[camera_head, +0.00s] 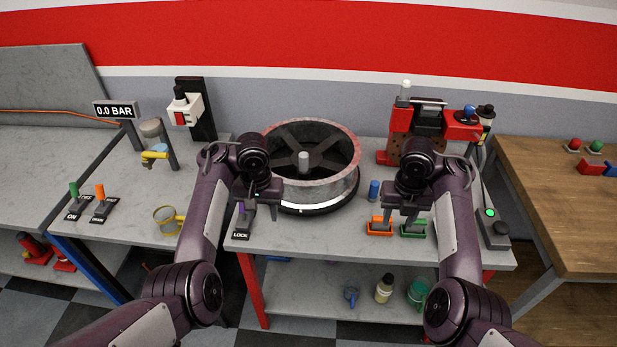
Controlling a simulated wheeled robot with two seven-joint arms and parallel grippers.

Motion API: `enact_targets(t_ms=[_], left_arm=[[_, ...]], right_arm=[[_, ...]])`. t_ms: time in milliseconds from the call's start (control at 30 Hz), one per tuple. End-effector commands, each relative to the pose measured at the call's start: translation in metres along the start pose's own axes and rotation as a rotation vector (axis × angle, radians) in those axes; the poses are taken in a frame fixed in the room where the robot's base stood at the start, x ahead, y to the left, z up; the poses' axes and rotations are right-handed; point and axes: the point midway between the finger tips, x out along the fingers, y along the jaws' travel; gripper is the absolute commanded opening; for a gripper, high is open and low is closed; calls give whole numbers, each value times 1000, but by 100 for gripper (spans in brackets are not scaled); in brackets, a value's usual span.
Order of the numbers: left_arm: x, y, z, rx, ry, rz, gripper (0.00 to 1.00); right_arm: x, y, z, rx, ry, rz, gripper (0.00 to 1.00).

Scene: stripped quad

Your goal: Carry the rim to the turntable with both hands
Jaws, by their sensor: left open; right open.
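The rim (335,192) is a grey metal ring with dark spokes, lying flat at the middle back of the grey bench. It rests on a round black base, which appears to be the turntable (318,210). A pale post (303,160) stands up through its centre. My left gripper (259,218) is open and empty, in front of the rim's left side, above the lever labelled LOCK (242,235). My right gripper (400,224) is open and empty, right of the rim and apart from it, above the small orange and green trays. My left arm hides part of the rim's left edge.
An orange tray (380,233) and a green tray (413,235) sit under my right gripper. A blue cylinder (374,189) stands right of the rim. A red machine (462,130) stands at the back right. Bare bench (310,240) lies in front of the rim.

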Motion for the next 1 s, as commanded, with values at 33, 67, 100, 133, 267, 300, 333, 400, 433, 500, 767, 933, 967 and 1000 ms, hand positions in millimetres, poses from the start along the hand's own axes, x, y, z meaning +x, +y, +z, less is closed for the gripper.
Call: enact_targets(t_ms=[33,67,100,133,267,300,333,400,433,500,767,933,967,1000], left_arm=[[0,0,0,0,0,0,43],[0,0,0,0,0,0,43],[0,0,0,0,0,0,43],[0,0,0,0,0,0,43],[0,0,0,0,0,0,43],[0,0,0,0,0,0,43],[0,0,0,0,0,0,43],[0,0,0,0,0,0,43],[0,0,0,0,0,0,43],[0,0,0,0,0,0,43],[0,0,0,0,0,0,43],[0,0,0,0,0,0,43],[0,0,0,0,0,0,43],[0,0,0,0,0,0,43]], right_arm=[[-6,2,1,0,-5,3,43],[-9,2,2,0,-5,3,43],[-15,3,2,1,-5,5,43],[-20,2,2,2,-3,5,43],[-31,0,2,3,3,-3,43],[-35,0,3,3,2,-3,43],[-38,0,3,3,2,-3,43],[-45,1,3,2,0,1,43],[-48,1,4,2,-1,1,43],[-54,0,5,1,2,-3,43],[-68,1,6,1,2,1,43],[-71,2,6,-1,0,3,43],[-71,2,6,-1,0,3,43],[-71,2,6,-1,0,3,43]])
